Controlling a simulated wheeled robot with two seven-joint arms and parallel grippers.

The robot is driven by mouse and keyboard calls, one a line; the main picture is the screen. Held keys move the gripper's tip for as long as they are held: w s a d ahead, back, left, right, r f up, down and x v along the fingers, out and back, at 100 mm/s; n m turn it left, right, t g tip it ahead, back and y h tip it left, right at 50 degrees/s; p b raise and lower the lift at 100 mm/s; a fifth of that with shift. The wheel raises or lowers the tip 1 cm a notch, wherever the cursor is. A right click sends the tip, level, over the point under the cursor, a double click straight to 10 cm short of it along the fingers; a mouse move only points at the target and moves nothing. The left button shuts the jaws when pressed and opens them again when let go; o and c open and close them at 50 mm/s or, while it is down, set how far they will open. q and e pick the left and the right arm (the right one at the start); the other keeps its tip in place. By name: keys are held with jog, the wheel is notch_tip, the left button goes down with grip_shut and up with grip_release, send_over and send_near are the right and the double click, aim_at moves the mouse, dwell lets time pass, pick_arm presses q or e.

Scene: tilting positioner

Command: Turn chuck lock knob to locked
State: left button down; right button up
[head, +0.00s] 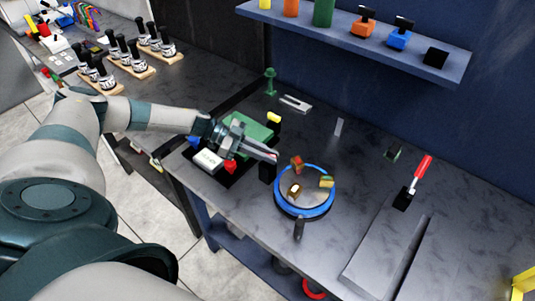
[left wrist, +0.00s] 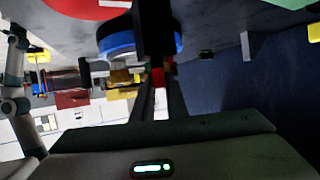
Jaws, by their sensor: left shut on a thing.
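The round chuck (head: 320,208) has a blue rim and a grey face with several small gold-and-red jaws. Its blue rim also shows in the left wrist view (left wrist: 117,45). My left gripper (head: 274,156) is just left of and behind the chuck, above a black block (head: 267,172). In the left wrist view, a small red piece (left wrist: 158,76) lies between the fingertips, and the gripper is shut on it. It looks like the lock knob, but the fingers hide most of it. Its turned position cannot be read. My right gripper is out of view.
A green-topped unit (head: 255,131) with a white label box (head: 207,159) and a red part stands under my left wrist. A red-handled clamp (head: 421,168) stands at right. A shelf (head: 350,38) runs along the back wall. The bench between chuck and clamp is clear.

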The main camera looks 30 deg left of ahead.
pick_arm(q)
jog(key=m+g+b, duration=0.3)
jog(key=b, duration=0.1)
jog(key=shift+w+f+g+h, duration=0.1)
jog(key=shift+f+g+h, duration=0.2)
jog(key=shift+g+h, duration=0.1)
jog(key=shift+r+m+g+b, duration=0.25)
jog(key=shift+m+g+b, duration=0.85)
jog(key=c, duration=1.8)
grip_release()
jog(key=shift+o, duration=0.2)
jog(key=shift+a, duration=0.15)
